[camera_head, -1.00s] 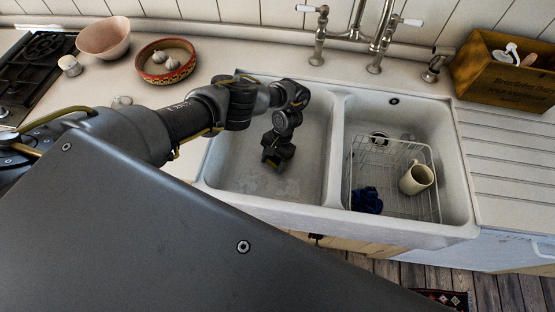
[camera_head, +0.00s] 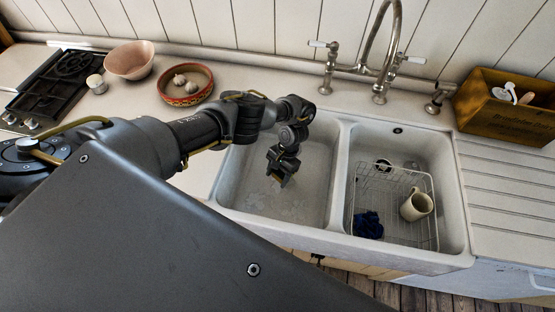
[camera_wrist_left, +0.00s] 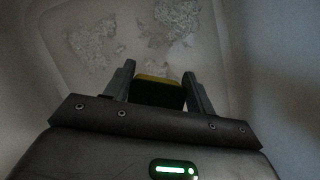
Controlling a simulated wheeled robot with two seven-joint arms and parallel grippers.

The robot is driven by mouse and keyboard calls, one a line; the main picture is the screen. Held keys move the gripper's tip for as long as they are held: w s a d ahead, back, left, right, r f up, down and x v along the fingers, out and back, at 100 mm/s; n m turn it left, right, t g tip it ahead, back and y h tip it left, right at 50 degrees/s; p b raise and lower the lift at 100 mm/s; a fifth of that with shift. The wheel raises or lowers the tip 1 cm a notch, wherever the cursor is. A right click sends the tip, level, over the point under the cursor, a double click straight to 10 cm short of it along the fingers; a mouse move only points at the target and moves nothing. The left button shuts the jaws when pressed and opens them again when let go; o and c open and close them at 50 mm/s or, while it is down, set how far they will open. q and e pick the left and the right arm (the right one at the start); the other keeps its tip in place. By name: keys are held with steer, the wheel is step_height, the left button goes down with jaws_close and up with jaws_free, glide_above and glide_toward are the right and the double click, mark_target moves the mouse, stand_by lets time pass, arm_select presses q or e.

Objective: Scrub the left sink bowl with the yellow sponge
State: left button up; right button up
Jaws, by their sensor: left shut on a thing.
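My left gripper (camera_head: 281,172) reaches down into the left sink bowl (camera_head: 244,172). In the left wrist view its two fingers (camera_wrist_left: 159,90) are shut on the yellow sponge (camera_wrist_left: 158,78), which shows a yellow edge above a dark face. The sponge is mostly hidden by the gripper in the head view. Pale greyish stains (camera_wrist_left: 172,20) mark the bowl's floor ahead of the fingers; they also show in the head view (camera_head: 290,203). I cannot tell whether the sponge touches the floor. My right gripper is not in view.
The right bowl holds a wire rack (camera_head: 386,226) with a cream mug (camera_head: 416,206) and a dark blue cloth (camera_head: 369,225). A tall tap (camera_head: 397,40) rises behind. A wooden crate (camera_head: 500,118) stands right; a garlic bowl (camera_head: 186,98) and pink bowl (camera_head: 130,62) stand left.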

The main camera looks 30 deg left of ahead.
arm_select(q)
step_height(320, 180, up, 6)
steer(key=p, duration=0.4)
steer(key=shift+p, duration=0.35)
step_height(320, 180, up, 7)
